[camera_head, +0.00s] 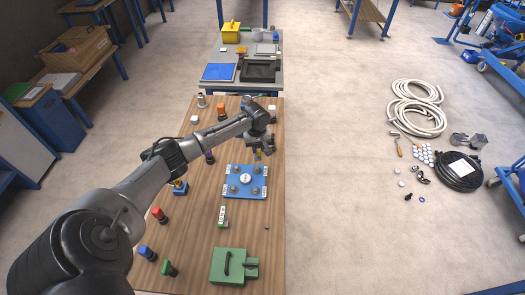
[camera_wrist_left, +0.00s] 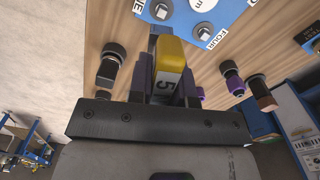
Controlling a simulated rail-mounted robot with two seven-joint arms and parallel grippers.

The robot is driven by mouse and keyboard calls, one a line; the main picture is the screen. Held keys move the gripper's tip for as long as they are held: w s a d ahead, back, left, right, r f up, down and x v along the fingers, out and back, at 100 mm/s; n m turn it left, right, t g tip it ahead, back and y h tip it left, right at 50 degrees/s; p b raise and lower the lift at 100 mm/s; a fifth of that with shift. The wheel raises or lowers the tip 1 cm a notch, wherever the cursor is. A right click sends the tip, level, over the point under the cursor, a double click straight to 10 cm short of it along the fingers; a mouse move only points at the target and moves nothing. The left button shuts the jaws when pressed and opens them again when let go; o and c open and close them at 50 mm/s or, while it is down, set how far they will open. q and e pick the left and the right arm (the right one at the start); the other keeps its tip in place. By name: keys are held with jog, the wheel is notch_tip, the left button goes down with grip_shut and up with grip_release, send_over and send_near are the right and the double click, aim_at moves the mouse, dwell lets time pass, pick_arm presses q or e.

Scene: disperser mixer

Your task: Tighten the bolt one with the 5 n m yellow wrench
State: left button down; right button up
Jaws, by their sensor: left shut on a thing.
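The yellow wrench (camera_wrist_left: 168,55), marked with a 5, is clamped in my left gripper (camera_wrist_left: 165,88), seen in the left wrist view. In the head view my left gripper (camera_head: 262,150) is above the table, just beyond the blue plate's far edge; the wrench there is small and mostly hidden. The blue plate (camera_head: 245,195) carries several bolts with labels and a round centre piece. The left wrist view shows part of the plate (camera_wrist_left: 185,20), with a bolt (camera_wrist_left: 160,10) beside a partly cut-off label ending in NE and another bolt (camera_wrist_left: 204,34) beside FOUR. The wrench appears apart from both bolts.
An orange-topped tool (camera_head: 222,112) stands at the far end.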

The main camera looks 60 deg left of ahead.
pick_arm(q)
jog(key=m, duration=0.2)
jog(key=shift+s+a+m, duration=0.2)
jog(key=shift+a+m, duration=0.05)
jog(key=shift+m, duration=0.05)
jog(key=shift+w+m, duration=0.1)
jog(key=shift+m, duration=0.2)
pick_arm(e)
jog(key=shift+s+a+f, duration=0.15)
jog(key=shift+s+a, duration=0.35)
jog(key=shift+s, duration=0.2)
pick_arm(q)
jog(key=shift+d, duration=0.1)
pick_arm(e)
jog(key=shift+d, duration=0.2)
pick_arm(q)
jog(key=shift+r+p, duration=0.25)
jog(key=shift+p, duration=0.7)
notch_tip(320, 180, down, 2)
jog(key=shift+f+b, duration=0.1)
jog(key=shift+b, duration=0.6)
jog(key=shift+f+b, duration=0.75)
jog(key=shift+f, duration=1.2)
pick_arm(e)
jog(key=shift+w+a+f, duration=0.1)
jog(key=shift+a+f, duration=0.05)
jog(key=shift+f, duration=0.35)
jog(key=shift+d, duration=0.2)
